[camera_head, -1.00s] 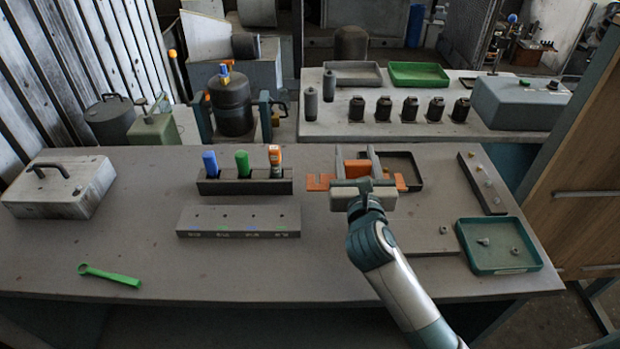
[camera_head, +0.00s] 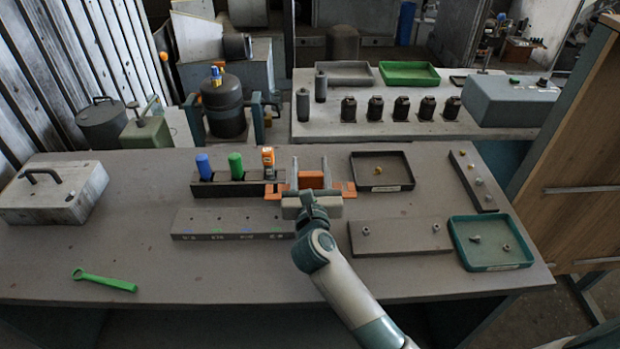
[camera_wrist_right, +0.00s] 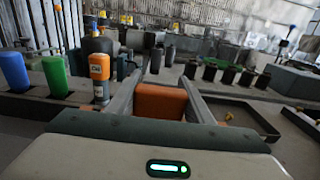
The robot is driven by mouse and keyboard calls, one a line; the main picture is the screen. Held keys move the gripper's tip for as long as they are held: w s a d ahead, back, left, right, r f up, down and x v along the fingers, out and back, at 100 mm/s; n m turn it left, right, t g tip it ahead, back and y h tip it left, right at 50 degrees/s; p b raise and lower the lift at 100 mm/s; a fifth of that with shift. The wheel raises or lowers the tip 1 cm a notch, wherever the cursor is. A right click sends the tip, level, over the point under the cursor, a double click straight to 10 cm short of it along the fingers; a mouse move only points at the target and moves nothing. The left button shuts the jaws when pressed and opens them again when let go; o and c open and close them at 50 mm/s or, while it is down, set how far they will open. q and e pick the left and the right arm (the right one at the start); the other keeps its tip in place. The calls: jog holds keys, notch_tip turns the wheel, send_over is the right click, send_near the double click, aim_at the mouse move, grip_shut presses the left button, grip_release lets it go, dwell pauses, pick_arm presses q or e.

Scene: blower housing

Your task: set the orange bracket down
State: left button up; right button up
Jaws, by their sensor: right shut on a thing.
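The orange bracket (camera_head: 311,180) is between the two fingers of my right gripper (camera_head: 310,172), which is shut on it. In the head view, its flat orange ends stick out on both sides of the gripper, just right of the tool holder. The right wrist view shows the bracket's orange block (camera_wrist_right: 160,101) between the fingers (camera_wrist_right: 160,92). The bracket's underside is hidden, so I cannot tell whether it touches the table. My left gripper does not show.
The dark holder (camera_head: 237,189) with blue, green and orange-white tools stands close on the left. A slotted grey block (camera_head: 232,223) lies in front of it. A black tray (camera_head: 382,185) and a flat plate (camera_head: 400,237) are to the right. A teal tray (camera_head: 490,264) sits farther right.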

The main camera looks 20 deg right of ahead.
aim_at(310, 180)
jog(key=shift+f, duration=1.9)
jog(key=shift+f, duration=0.35)
jog(key=o, duration=1.2)
jog(key=shift+r, duration=0.1)
